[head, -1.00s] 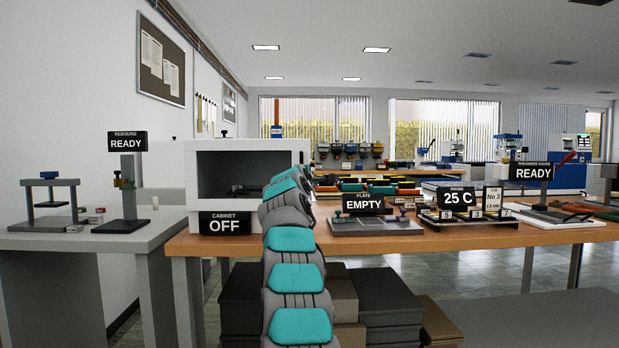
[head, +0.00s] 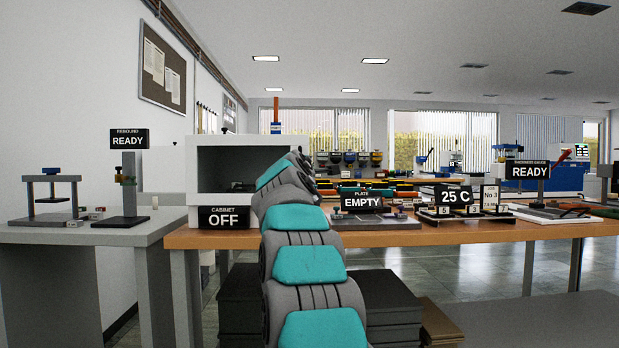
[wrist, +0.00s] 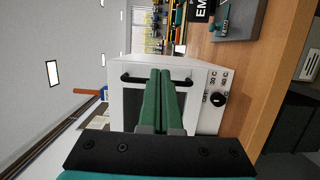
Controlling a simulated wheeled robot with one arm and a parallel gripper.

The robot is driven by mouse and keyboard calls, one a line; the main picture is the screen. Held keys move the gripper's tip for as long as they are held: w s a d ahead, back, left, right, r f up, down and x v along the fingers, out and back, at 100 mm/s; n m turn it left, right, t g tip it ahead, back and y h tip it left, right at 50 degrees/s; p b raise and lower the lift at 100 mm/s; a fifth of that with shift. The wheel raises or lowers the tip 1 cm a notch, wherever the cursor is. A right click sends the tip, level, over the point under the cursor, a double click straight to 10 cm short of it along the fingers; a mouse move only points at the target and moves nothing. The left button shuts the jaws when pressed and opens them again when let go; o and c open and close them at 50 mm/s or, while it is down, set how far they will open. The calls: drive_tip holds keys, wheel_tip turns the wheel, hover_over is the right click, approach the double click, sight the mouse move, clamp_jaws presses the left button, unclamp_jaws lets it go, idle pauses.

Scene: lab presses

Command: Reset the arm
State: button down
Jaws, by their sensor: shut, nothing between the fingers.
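My gripper (wrist: 165,74) shows in the wrist view with its two green fingers shut together and nothing between them. The fingers point toward a white cabinet (wrist: 120,73), which lies sideways in this picture. Its front has a black handle (wrist: 130,79) and a black dial (wrist: 218,99) with temperature marks. I cannot tell how far the fingertips are from it. In the head view my arm rises in front of the cabinet (head: 240,144), whose sign reads OFF, and the gripper itself is not seen there.
A wooden bench (head: 430,234) carries a plate sign reading EMPTY (head: 361,202), a 25 C display (head: 455,197) and a READY gauge sign (head: 528,171). A grey table (head: 60,234) at left holds a rebound stand (head: 130,190) and a small press frame (head: 52,195). Dark stacks (head: 238,300) lie below.

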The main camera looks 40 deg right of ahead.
drive_tip(key=shift+s+a, duration=0.7)
drive_tip(key=shift+s, duration=0.35)
drive_tip(key=s+a+f+m+g+y+p, duration=0.1)
drive_tip(key=s+a+f+g+y, duration=0.15)
drive_tip(key=s+a+f, duration=0.45)
drive_tip(key=s+a+f+m+g+y, duration=0.2)
drive_tip(key=a+f+y, duration=0.1)
drive_tip(key=a+f, duration=0.75)
drive_tip(key=s+a+f+m+g+y+p, duration=0.1)
drive_tip(key=s+a+f+g+y, duration=0.15)
drive_tip(key=s+a+f, duration=0.6)
drive_tip(key=s+a+f+m+g+y, duration=0.1)
drive_tip(key=s+a+f+g+y, duration=0.1)
drive_tip(key=s+a+f, duration=0.3)
drive_tip(key=s+a+f+m+g+y+p, duration=0.1)
drive_tip(key=s+a+f, duration=0.4)
drive_tip(key=s, duration=0.9)
drive_tip(key=s+a+f+m+g+y, duration=0.2)
drive_tip(key=s+a+f, duration=0.3)
drive_tip(key=s+f, duration=0.4)
drive_tip(key=shift+s+a+f+g+y, duration=0.15)
drive_tip(key=shift+s+f+g+y, duration=0.2)
drive_tip(key=shift+f+g, duration=0.5)
